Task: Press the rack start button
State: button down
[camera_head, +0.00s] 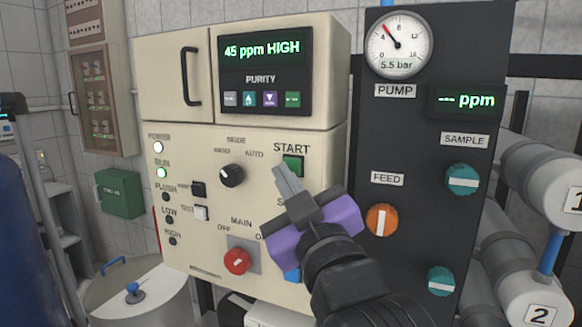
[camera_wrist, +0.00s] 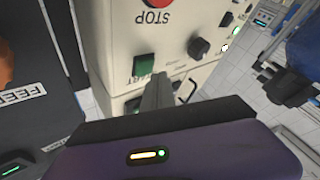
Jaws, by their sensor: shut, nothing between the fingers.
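The green square START button (camera_head: 293,166) sits under its START label on the cream control panel (camera_head: 190,240) in the head view. It also shows in the wrist view (camera_wrist: 144,65), where the panel appears upside down. My gripper (camera_head: 284,176) is shut and empty, its grey fingertips just below and left of the button in the head view. In the wrist view the fingertips (camera_wrist: 157,82) lie close to the button's edge, partly covering the START label. I cannot tell whether they touch the panel. The red STOP button (camera_wrist: 155,4) shows in the wrist view; my gripper hides it in the head view.
A black mode knob (camera_head: 232,175), small push switches (camera_head: 199,190) and a red main switch (camera_head: 237,261) are on the same panel. The purity display (camera_head: 262,47) is above. A dark pump panel (camera_head: 420,130) with gauge and knobs stands at right.

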jog(key=shift+s+a, duration=0.1)
jog(key=shift+s, duration=0.05)
jog(key=shift+s+a+p, duration=0.15)
jog(key=shift+s+a, duration=0.1)
jog(key=shift+s, duration=0.5)
jog(key=shift+s+a+p, duration=0.15)
jog(key=shift+s+a, duration=0.15)
jog(key=shift+s, duration=0.45)
jog(key=shift+s+a+p, duration=0.15)
jog(key=shift+s+a, duration=0.1)
jog(key=shift+s, duration=0.5)
